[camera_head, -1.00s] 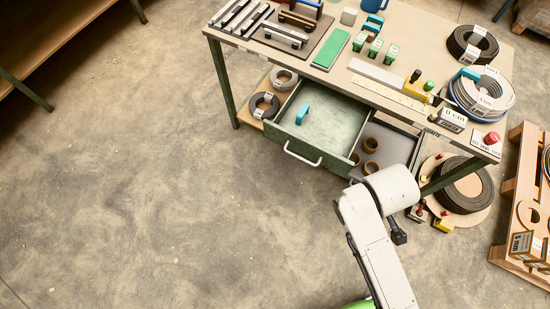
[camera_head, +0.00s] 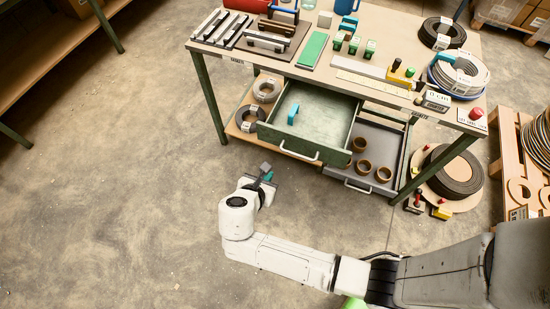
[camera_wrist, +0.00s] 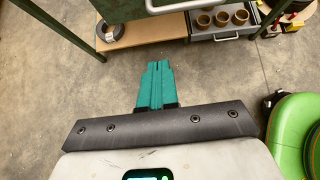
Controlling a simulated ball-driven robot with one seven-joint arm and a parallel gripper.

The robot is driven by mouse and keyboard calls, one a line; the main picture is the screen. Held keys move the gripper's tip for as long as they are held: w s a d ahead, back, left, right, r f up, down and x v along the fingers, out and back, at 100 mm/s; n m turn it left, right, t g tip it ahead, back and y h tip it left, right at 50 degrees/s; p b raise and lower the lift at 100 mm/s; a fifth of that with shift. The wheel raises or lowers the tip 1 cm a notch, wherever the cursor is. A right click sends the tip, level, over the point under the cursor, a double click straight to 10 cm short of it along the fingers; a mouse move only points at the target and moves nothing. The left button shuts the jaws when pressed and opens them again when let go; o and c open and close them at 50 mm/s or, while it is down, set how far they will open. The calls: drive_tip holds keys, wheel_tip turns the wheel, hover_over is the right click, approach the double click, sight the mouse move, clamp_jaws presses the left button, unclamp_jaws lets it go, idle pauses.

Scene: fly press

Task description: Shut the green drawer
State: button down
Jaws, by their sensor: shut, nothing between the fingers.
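The green drawer (camera_head: 325,122) is pulled out from under the bench top in the head view. A light blue item (camera_head: 293,114) lies inside it, and its pale bar handle (camera_head: 299,152) faces the open floor. In the wrist view the handle (camera_wrist: 182,6) crosses the top edge, with most of the drawer cut off. My gripper (camera_head: 267,174) is shut and empty, to the lower left of the drawer front and apart from it. Its teal fingers show together in the wrist view (camera_wrist: 154,70), pointing toward the bench.
A lower grey drawer (camera_head: 376,146) is also out, holding several brown rings. A wooden shelf (camera_head: 243,118) with cable coils is to its left. The bench top (camera_head: 365,30) is crowded with tools. A cable reel (camera_head: 453,172) stands at right. The floor at left is clear.

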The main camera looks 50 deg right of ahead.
drive_tip(key=w+d+f, duration=0.3)
drive_tip(key=d, duration=0.5)
drive_tip(key=shift+d+f, duration=0.3)
drive_tip(key=shift+d, duration=0.1)
drive_tip(key=shift+w+d, duration=0.1)
drive_tip(key=b, duration=0.4)
approach(301, 113)
drive_tip(key=d, duration=0.2)
drive_tip(key=w+d+f, duration=0.1)
drive_tip(key=d, duration=0.1)
drive_tip(key=w+d+f, duration=0.1)
drive_tip(key=d, duration=0.1)
drive_tip(key=shift+w+d, duration=0.15)
drive_tip(key=shift+d, duration=0.2)
drive_tip(key=shift+w+d, duration=0.15)
drive_tip(key=shift+d, duration=0.1)
drive_tip(key=shift+w+d+r, duration=0.1)
drive_tip(key=shift+d+r, duration=0.05)
drive_tip(key=shift+r, duration=0.05)
